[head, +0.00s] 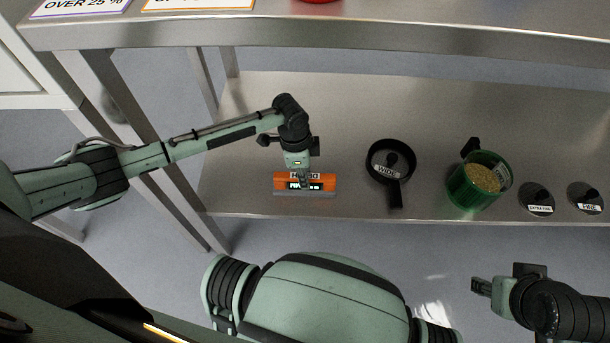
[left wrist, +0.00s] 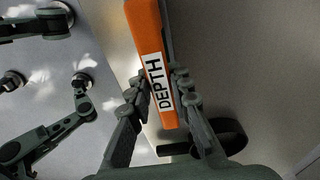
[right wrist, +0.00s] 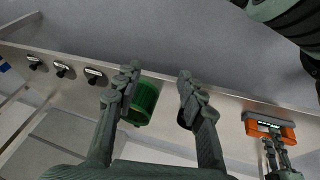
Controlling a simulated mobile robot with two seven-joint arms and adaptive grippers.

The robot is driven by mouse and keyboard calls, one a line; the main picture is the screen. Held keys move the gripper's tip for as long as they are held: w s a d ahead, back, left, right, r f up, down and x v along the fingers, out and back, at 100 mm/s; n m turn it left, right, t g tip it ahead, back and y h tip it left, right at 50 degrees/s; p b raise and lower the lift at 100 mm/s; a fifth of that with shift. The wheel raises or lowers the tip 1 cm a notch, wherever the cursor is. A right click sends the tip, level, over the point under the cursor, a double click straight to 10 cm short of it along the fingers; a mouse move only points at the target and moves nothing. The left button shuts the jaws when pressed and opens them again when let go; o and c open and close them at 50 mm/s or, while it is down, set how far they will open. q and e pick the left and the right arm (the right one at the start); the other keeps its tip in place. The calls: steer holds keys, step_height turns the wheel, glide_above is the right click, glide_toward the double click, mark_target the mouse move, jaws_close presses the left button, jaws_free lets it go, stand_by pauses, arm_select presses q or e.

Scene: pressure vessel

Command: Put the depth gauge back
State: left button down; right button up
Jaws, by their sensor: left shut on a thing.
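The depth gauge (head: 318,183) is an orange bar with a grey lower edge and a display, at the front left of the lower steel shelf (head: 420,112). My left gripper (head: 303,180) comes down from above and is shut on it. In the left wrist view the orange gauge (left wrist: 145,22), labelled DEPTH, lies between the two fingers. I cannot tell whether it touches the shelf. The gauge also shows in the right wrist view (right wrist: 284,130). My right gripper (right wrist: 158,82) is empty, its fingers apart, in front of the shelf at the lower right of the head view.
Right of the gauge stand a black handled ring labelled WIDE (head: 374,178), a green container of grains (head: 460,188), and black round pieces labelled EXTRA FINE (head: 537,196) and FINE (head: 583,194). An upper shelf (head: 330,32) overhangs behind. The shelf behind the gauge is bare.

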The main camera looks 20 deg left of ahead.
arm_select(q)
steer(key=c, duration=1.4)
jaws_free()
arm_select(e)
steer(key=shift+w, duration=0.1)
arm_select(q)
steer(key=shift+r, duration=0.15)
steer(key=shift+r+p, duration=0.25)
steer(key=shift+p, duration=0.1)
steer(key=r+p, duration=0.4)
steer(key=p, duration=0.1)
steer(key=shift+a+r, duration=0.25)
steer(key=shift+r, duration=0.1)
step_height(320, 180, up, 2)
steer(key=p, duration=0.2)
steer(key=shift+s+a+p, duration=0.1)
steer(key=shift+a+p, duration=0.05)
steer(key=shift+p, duration=0.2)
arm_select(e)
step_height(320, 180, down, 20)
steer(key=s+d+g, duration=0.1)
steer(key=s, duration=0.1)
steer(key=shift+s+f+g, duration=0.15)
steer(key=shift+s+g, duration=0.05)
steer(key=shift+g, duration=0.2)
